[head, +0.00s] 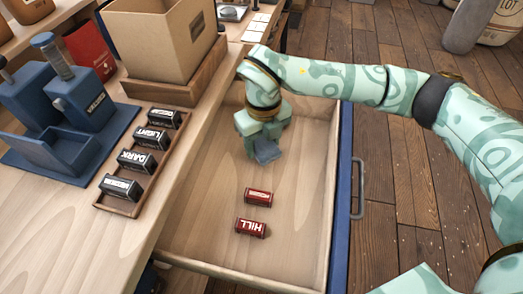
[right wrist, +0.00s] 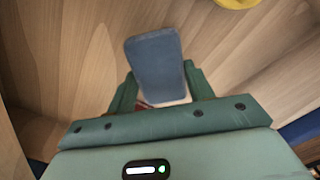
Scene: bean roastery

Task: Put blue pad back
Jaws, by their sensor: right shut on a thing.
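The blue pad (head: 267,153) is a small grey-blue slab held inside the open wooden drawer (head: 203,219). My right gripper (head: 263,141) reaches into the drawer from above and is shut on the pad. In the right wrist view the pad (right wrist: 155,58) stands out between the two green fingers (right wrist: 158,95), with wood around it. I cannot tell whether the pad touches the drawer floor. My left gripper is not in view.
Two red stamp blocks (head: 251,227) (head: 258,196) lie in the drawer nearer me. On the counter left are a tray (head: 122,207) of several dark label blocks, a blue machine (head: 75,95) and a cardboard box (head: 160,45). The drawer's blue front (head: 342,200) borders the floor.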

